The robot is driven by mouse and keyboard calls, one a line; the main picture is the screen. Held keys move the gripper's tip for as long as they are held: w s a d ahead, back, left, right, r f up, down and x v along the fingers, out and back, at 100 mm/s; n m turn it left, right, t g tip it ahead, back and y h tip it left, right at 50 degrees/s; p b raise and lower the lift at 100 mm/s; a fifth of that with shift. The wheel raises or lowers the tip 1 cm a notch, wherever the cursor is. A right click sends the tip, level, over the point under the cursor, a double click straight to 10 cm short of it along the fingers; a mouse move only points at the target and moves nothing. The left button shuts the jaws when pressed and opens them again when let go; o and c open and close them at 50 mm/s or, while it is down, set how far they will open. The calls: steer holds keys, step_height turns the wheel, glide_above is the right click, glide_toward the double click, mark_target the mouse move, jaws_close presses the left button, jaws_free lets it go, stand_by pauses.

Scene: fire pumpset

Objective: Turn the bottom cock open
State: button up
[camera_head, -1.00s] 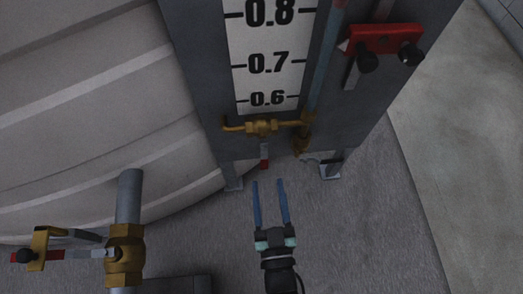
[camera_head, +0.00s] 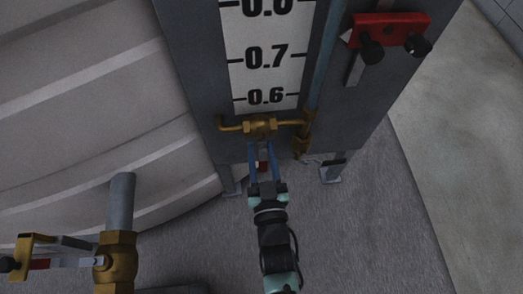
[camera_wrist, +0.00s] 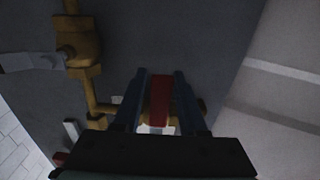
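The bottom cock (camera_head: 260,128) is a brass fitting on the tank gauge, just below the 0.6 mark. Its short handle with a red grip (camera_head: 263,164) hangs down below the brass body. My gripper (camera_head: 263,144) reaches up from below, with one blue finger on each side of the handle. In the wrist view the red grip (camera_wrist: 160,101) lies between the two fingers, with narrow gaps showing beside it. The gripper looks open around the handle, not clamped. Brass (camera_wrist: 158,118) shows partly behind the grip; the gripper body hides the rest.
A brass elbow with a drain fitting (camera_head: 302,143) is close on the right. A red bracket with black knobs (camera_head: 390,32) is at upper right. Another brass valve (camera_head: 117,259) on a grey pipe stands at lower left. The floor at right is clear.

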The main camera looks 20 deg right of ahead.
jaws_close()
stand_by(1.2)
